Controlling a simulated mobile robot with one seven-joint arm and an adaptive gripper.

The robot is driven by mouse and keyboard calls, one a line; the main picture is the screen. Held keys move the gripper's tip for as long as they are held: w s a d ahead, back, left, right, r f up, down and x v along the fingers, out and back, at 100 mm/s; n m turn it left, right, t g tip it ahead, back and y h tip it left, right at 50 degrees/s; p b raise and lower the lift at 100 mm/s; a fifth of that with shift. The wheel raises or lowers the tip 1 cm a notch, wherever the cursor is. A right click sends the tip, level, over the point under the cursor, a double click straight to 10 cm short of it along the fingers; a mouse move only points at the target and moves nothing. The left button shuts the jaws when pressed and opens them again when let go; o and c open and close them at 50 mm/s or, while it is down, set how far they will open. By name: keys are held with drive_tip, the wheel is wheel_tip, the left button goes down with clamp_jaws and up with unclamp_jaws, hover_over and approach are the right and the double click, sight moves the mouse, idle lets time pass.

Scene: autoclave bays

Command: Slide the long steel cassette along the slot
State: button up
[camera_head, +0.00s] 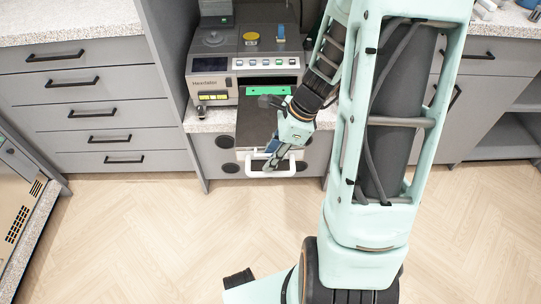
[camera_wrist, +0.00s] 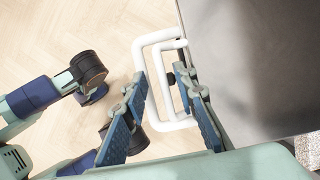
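The long steel cassette (camera_head: 255,122) is a flat dark-grey slab. It sticks out toward me from the slot under the green strip of the autoclave (camera_head: 242,62). Its white loop handle (camera_head: 270,172) is at the near end. In the wrist view the grey cassette (camera_wrist: 250,60) fills the upper right, with the white handle (camera_wrist: 152,80) on its left. My gripper (camera_head: 272,158) is at the handle. In the wrist view its blue fingers (camera_wrist: 160,82) are spread, one on each side of the handle. Whether either finger touches it is unclear. My arm hides part of the cassette's right side.
Grey drawers (camera_head: 95,110) with black handles stand left of the bay. More cabinets (camera_head: 490,100) stand on the right. A tan appliance (camera_head: 20,200) is at the left edge. The wooden floor (camera_head: 150,235) in front is clear.

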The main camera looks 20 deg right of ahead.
drive_tip(key=shift+r, duration=0.15)
drive_tip(key=v, duration=1.1)
drive_tip(key=shift+d+r, duration=0.25)
drive_tip(key=shift+r, duration=0.1)
drive_tip(key=shift+s, duration=0.1)
